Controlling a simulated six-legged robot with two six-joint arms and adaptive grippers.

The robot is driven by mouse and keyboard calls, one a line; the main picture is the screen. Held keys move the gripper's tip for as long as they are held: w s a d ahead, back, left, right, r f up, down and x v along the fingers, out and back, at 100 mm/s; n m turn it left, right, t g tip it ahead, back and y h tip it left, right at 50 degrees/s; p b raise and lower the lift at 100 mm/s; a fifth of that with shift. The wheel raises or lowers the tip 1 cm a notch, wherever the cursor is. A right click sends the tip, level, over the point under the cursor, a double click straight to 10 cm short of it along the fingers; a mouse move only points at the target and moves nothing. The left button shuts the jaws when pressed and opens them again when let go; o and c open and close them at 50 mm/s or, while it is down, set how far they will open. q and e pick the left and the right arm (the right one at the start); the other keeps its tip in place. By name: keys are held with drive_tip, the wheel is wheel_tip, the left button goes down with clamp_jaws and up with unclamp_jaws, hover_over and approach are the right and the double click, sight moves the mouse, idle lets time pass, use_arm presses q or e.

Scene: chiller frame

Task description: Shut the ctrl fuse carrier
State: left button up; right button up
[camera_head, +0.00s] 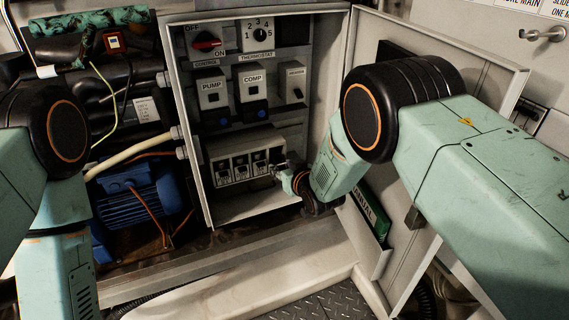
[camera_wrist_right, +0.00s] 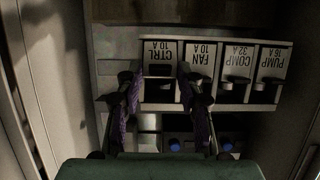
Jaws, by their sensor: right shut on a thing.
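The fuse block (camera_head: 243,158) sits low in the open control box, with a row of dark carriers. In the right wrist view it appears upside down, and the ctrl fuse carrier (camera_wrist_right: 159,88) is at its left end under the CTRL 10 A label (camera_wrist_right: 160,57). My right gripper (camera_head: 279,171) reaches the block's right end in the head view and covers much of the ctrl carrier there. In the wrist view the right gripper's fingers (camera_wrist_right: 160,91) stand on both sides of this carrier, shut on it. How far the carrier is tilted is too dark to tell. My left gripper is out of view.
Fan (camera_wrist_right: 197,82), comp (camera_wrist_right: 233,85) and pump (camera_wrist_right: 264,86) carriers stand beside it. Above the block are the PUMP (camera_head: 211,89) and COMP (camera_head: 252,85) units and a red switch (camera_head: 207,41). The open door (camera_head: 425,50) is on the right, a blue motor (camera_head: 133,206) on the left.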

drive_tip(key=shift+w+a+r+g+h+p, duration=0.1)
drive_tip(key=shift+w+r+g+h+p, duration=0.15)
drive_tip(key=shift+g+p, duration=0.35)
drive_tip(key=shift+w+a+r+g+h+p, duration=0.1)
drive_tip(key=shift+w+r+g+h+p, duration=0.1)
drive_tip(key=shift+g+p, duration=0.4)
drive_tip(key=shift+f, duration=0.1)
drive_tip(key=o, duration=0.8)
drive_tip(key=shift+w, duration=0.1)
drive_tip(key=shift+o, duration=0.2)
drive_tip(key=v, duration=1.2)
drive_tip(key=shift+d, duration=0.15)
